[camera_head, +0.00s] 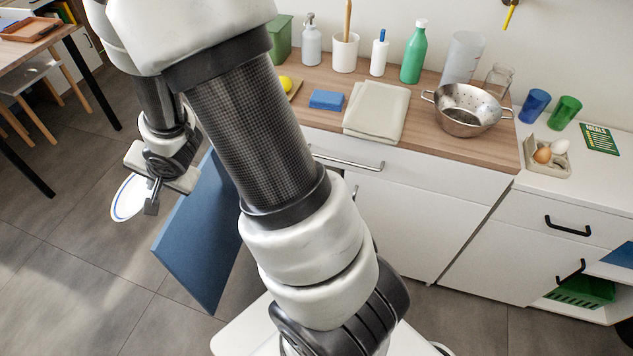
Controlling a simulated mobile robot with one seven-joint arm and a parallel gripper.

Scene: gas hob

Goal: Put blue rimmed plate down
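The blue rimmed plate (126,199) is white with a thin blue line near its edge. It shows tilted at the left, above the floor, with its right edge at the fingers of my gripper (152,194). My gripper appears shut on that edge. The contact is small and partly hidden by the fingers. The plate hangs clear of the worktop, to the left of the blue door panel.
A blue door panel (200,240) stands open right of my gripper. The wooden worktop (425,150) holds a colander (466,108), folded cloth (377,112), blue sponge (326,100) and several bottles and containers. A wooden table (30,45) is at the far left.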

